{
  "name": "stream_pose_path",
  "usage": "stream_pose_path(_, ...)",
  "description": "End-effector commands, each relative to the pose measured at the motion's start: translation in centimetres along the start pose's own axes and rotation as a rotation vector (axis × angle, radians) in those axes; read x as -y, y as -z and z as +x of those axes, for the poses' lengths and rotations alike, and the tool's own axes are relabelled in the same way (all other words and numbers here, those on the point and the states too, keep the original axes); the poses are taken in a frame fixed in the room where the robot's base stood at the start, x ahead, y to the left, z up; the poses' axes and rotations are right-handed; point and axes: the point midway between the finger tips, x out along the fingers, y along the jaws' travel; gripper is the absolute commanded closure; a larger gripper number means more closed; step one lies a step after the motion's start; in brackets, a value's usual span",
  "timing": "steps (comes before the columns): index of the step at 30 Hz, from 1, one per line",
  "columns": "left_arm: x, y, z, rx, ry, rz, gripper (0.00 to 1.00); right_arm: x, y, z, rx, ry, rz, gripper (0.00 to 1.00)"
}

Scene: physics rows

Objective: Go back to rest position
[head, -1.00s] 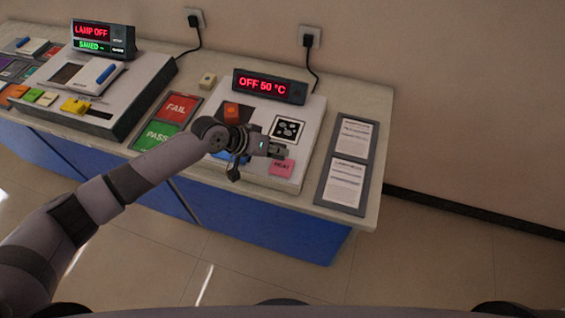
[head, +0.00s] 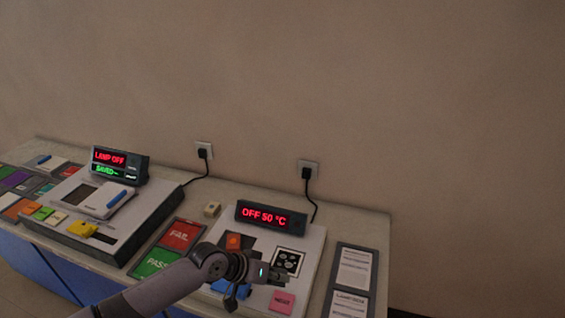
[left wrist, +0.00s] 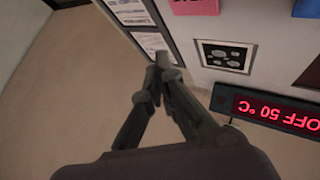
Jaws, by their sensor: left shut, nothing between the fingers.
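My left gripper (head: 272,274) is above the white heating device (head: 312,240) at the right part of the bench. It is shut and empty, near the black-and-white patterned square (head: 288,262) and the pink label (head: 282,301). In the left wrist view, the shut fingertips (left wrist: 160,65) point toward the printed sheets. The arm hides part of the device's front, including part of a blue piece. My right gripper is in neither view.
A display (head: 270,217) reads OFF 50 °C. A second display (head: 119,164) reads LAMP OFF and SAVED. Red FAIL (head: 180,236) and green PASS (head: 153,263) panels lie between the devices. Printed sheets (head: 353,269) lie at the right end. Plugs (head: 307,172) are in the wall behind.

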Motion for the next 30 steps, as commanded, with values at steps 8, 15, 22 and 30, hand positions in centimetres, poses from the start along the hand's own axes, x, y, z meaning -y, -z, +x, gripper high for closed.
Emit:
stream_pose_path(8, -4.7, -5.2, 0.7, 0.034, -0.04, 0.086, 1.0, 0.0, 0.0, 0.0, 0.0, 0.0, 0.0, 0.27)
stream_pose_path(15, -6.9, -11.2, -2.4, 0.02, 0.052, 0.152, 1.0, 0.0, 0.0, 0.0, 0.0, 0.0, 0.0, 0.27)
stream_pose_path(22, -3.0, -16.9, -8.5, 0.045, 0.286, 0.09, 1.0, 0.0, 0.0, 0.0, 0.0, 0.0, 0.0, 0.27)
stream_pose_path(30, 0.7, -22.5, -14.8, 0.124, 0.502, -0.004, 1.0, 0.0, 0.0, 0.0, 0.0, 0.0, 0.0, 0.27)
